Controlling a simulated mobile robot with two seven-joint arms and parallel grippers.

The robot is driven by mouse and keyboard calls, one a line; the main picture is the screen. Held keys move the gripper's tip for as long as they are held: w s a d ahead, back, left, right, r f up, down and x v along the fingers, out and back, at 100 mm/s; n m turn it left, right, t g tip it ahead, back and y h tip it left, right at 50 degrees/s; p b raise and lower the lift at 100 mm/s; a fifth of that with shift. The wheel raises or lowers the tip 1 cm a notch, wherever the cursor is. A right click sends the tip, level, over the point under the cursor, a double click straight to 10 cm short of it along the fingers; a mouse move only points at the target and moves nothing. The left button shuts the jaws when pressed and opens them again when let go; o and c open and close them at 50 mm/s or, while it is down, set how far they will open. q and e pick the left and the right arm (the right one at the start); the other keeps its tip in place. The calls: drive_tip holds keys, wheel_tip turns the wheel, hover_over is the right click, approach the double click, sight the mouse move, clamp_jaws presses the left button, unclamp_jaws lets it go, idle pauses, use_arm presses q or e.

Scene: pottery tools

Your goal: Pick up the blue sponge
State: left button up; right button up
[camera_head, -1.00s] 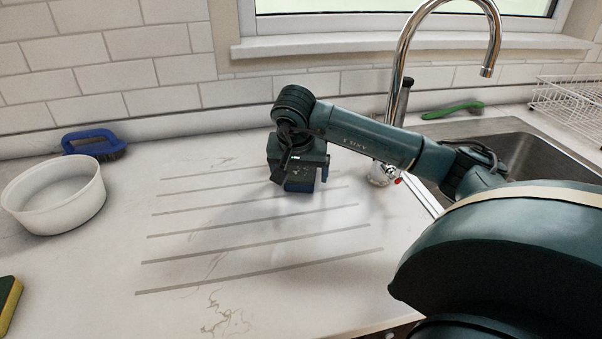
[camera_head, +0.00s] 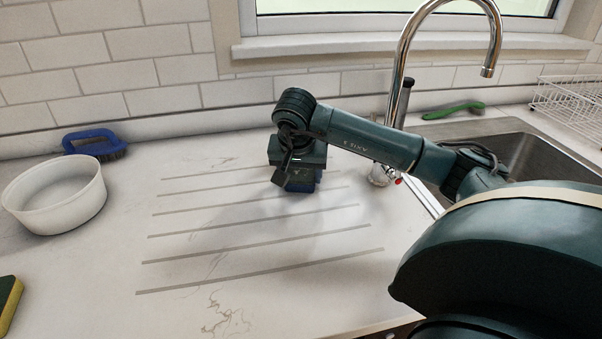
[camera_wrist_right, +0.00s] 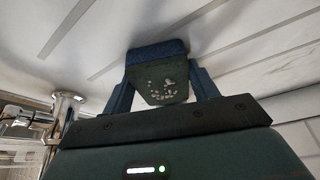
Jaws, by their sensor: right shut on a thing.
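My right gripper (camera_head: 298,183) points down over the ribbed drainboard in the head view, left of the tap. In the right wrist view the right gripper (camera_wrist_right: 162,88) is shut on the blue sponge (camera_wrist_right: 157,50), with one finger on each side. The sponge has a blue layer and a dark green face with pale specks. In the head view the gripper mostly hides the sponge, and only a dark blue bit shows below it. I cannot tell whether the sponge touches the counter. My left gripper is not in view.
A white bowl (camera_head: 55,203) and a blue brush (camera_head: 95,143) stand at the left. A yellow-green sponge (camera_head: 9,302) lies at the left edge. The tap (camera_head: 400,70), sink (camera_head: 545,160), green brush (camera_head: 455,110) and wire rack (camera_head: 570,103) are at the right. The middle counter is clear.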

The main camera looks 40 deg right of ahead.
sight(301, 170)
drive_tip(key=shift+r, duration=0.4)
wheel_tip(301, 170, up, 3)
drive_tip(key=shift+a+f, duration=0.1)
drive_tip(key=shift+a, duration=0.05)
drive_tip(key=s+a, duration=0.2)
drive_tip(key=a, duration=0.1)
drive_tip(key=s+a+b, duration=0.1)
drive_tip(key=s+a, duration=0.2)
drive_tip(key=shift+s+f, duration=0.1)
drive_tip(key=shift+s, duration=0.1)
drive_tip(key=s+a, duration=0.2)
drive_tip(key=a, duration=0.1)
drive_tip(key=s+a+p, duration=0.1)
drive_tip(key=s+a, duration=0.2)
drive_tip(key=shift+s+a, duration=0.35)
drive_tip(key=shift+s+a+p, duration=0.3)
drive_tip(key=shift+s, duration=0.05)
drive_tip(key=shift+f+b, duration=0.45)
drive_tip(key=shift+b, duration=0.1)
drive_tip(key=shift+f+b, duration=1.25)
drive_tip(key=shift+b, duration=0.15)
